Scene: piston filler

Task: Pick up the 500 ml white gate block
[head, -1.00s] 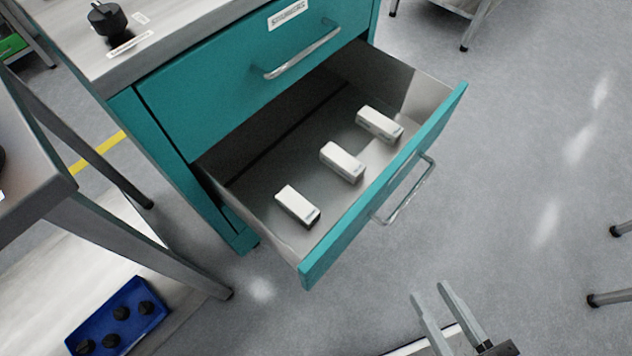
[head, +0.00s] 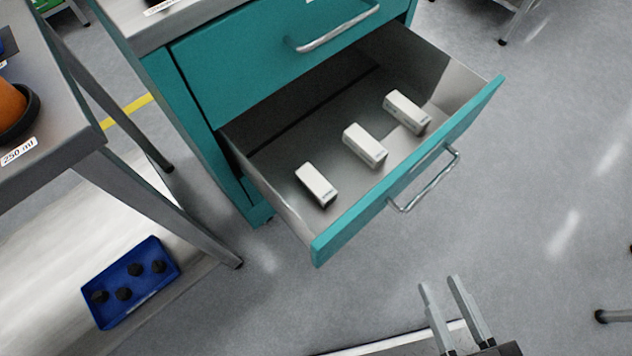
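Three white blocks lie in a row in the open lower drawer (head: 290,222) of a teal cabinet. One is near the left end (head: 315,184), one is in the middle (head: 365,145), and one is toward the right end (head: 406,111). Each has small dark print on its end, too small to read, so I cannot tell which is the 500 ml one. My gripper (head: 440,284) is at the lower right, outside and in front of the drawer. Its two fingers are apart with nothing between them.
The drawer front with its handle (head: 425,180) stands between my gripper and the blocks. The closed upper drawer (head: 262,62) is above. At left are a bench (head: 62,105) marked 250 ml and a blue tray (head: 138,288) with several black knobs.

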